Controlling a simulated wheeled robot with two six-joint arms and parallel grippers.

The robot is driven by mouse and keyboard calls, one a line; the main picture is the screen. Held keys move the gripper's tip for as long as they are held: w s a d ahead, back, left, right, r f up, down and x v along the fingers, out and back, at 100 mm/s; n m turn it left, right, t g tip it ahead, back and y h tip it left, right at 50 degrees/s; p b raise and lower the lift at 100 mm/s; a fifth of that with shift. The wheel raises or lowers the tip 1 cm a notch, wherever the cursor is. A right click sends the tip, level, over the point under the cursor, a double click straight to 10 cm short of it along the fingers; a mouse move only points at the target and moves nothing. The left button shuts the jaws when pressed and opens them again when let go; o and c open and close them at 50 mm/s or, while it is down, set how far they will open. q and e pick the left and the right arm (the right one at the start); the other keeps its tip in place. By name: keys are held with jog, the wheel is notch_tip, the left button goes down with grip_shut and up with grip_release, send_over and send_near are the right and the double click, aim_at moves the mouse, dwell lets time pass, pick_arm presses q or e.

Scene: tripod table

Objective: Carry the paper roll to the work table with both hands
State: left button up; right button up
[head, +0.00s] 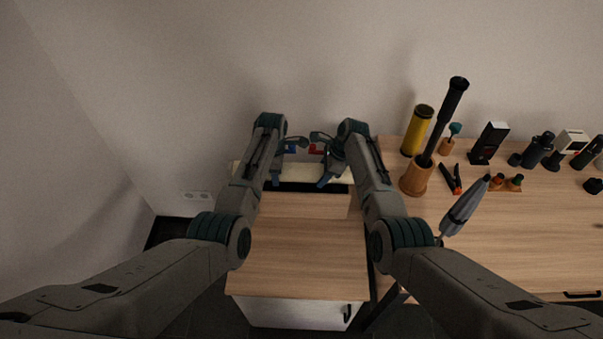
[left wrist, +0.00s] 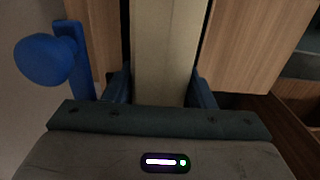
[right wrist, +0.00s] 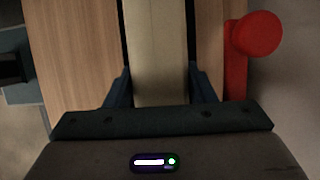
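The paper roll (head: 240,168) is a long cream bar lying crosswise at the back of a wooden unit by the wall. My left gripper (head: 287,163) is over its middle-left part and my right gripper (head: 322,160) over its middle-right part, both with fingers parted. In the left wrist view, the roll (left wrist: 163,50) runs between the fingers (left wrist: 160,88), slightly off-centre to the right. In the right wrist view, the roll (right wrist: 155,50) runs between the fingers (right wrist: 160,88), slightly off-centre to the left. Firm contact is not visible. The work table (head: 540,230) stands at the right.
A blue knob (left wrist: 48,60) and a red knob (right wrist: 257,36) stand on the wall side of the roll. A yellow cylinder (head: 417,132), a wooden holder (head: 417,178), a grey folded umbrella-like item (head: 464,207) and several tools occupy the table. Its front middle is clear.

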pick_arm(q)
grip_shut()
pick_arm(e)
grip_shut()
pick_arm(q)
jog(key=shift+r, duration=0.1)
pick_arm(e)
jog(key=shift+r, duration=0.15)
